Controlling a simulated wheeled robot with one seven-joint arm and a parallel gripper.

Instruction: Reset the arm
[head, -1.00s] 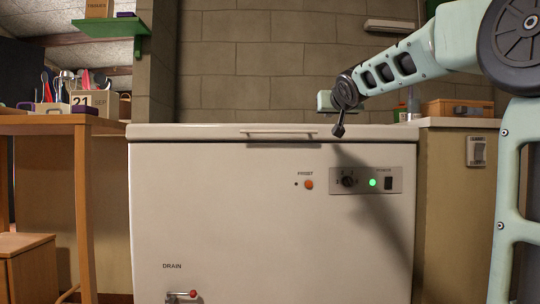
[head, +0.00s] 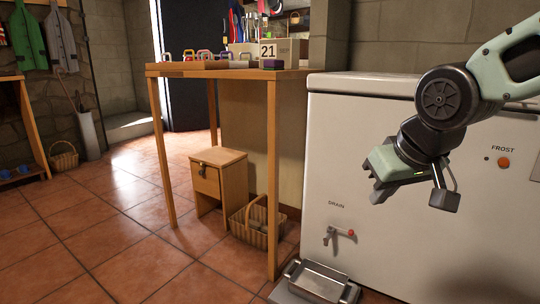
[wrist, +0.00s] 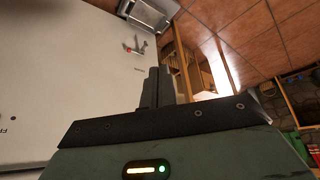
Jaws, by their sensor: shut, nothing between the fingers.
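My arm reaches in from the right in the head view. My gripper (head: 380,178) hangs in front of the white chest freezer (head: 345,140), below its lid. It is angled down and left, apart from the freezer. In the wrist view my gripper (wrist: 157,85) shows its dark fingers together, with nothing between them. The freezer front (wrist: 70,75) fills the left of that view.
A wooden table (head: 215,72) with a calendar and several small items stands left of the freezer. A low cabinet (head: 215,180) and a basket (head: 258,222) sit under it. A metal tray (head: 320,282) lies below the drain tap (head: 338,234).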

